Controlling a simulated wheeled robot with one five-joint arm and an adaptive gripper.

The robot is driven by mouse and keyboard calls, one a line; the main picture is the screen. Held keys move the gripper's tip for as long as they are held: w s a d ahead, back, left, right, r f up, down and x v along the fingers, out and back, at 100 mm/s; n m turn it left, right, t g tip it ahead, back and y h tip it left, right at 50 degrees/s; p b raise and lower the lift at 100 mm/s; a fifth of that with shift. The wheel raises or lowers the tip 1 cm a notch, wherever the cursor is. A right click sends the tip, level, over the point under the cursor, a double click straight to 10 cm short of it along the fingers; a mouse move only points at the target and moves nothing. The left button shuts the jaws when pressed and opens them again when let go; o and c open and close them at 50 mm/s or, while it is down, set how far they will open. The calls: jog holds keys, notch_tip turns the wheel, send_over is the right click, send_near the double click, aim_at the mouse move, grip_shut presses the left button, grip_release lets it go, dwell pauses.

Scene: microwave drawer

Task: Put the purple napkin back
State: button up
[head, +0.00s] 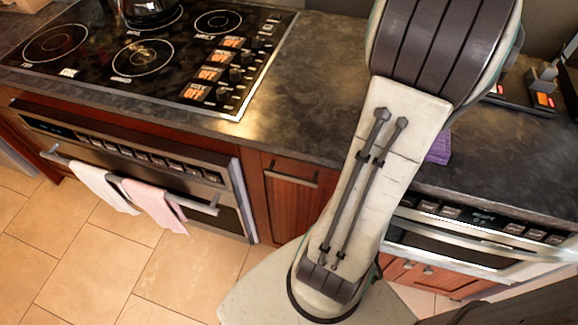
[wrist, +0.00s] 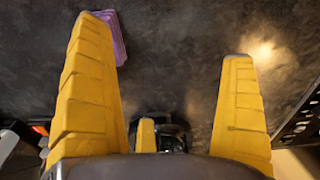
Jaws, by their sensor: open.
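The purple napkin (head: 438,150) lies on the dark countertop, partly hidden behind my arm in the head view. In the wrist view, the purple napkin (wrist: 118,40) shows at the top left, partly covered by the left finger. My gripper (wrist: 166,42) has yellow fingers spread wide, with bare countertop between them and nothing held. I cannot tell whether the left finger touches the napkin. The gripper itself is not visible in the head view.
A black cooktop (head: 140,55) with a pot (head: 150,10) is at the left. Below it, an oven (head: 140,165) carries a white towel (head: 103,186) and a pink towel (head: 153,203). A microwave drawer (head: 470,243) sits under the counter at right. The countertop (head: 310,90) is clear left of my arm.

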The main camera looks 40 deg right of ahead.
jog(key=w+a+n+t, duration=0.15)
jog(key=w+a, duration=0.25)
jog(key=a, duration=0.4)
jog(key=w+a+n, duration=0.3)
jog(key=w+a, duration=0.1)
jog(key=a, duration=0.5)
jog(key=s+a+f+n+t, duration=0.1)
jog(key=s+a+f+n, duration=0.1)
jog(key=a, duration=0.5)
jog(key=s+a+f+n, duration=0.2)
jog(key=a, duration=0.6)
jog(key=shift+s+f+t+y, duration=0.2)
jog(key=shift+s+t+y, duration=0.05)
jog(key=shift+t+y, duration=0.1)
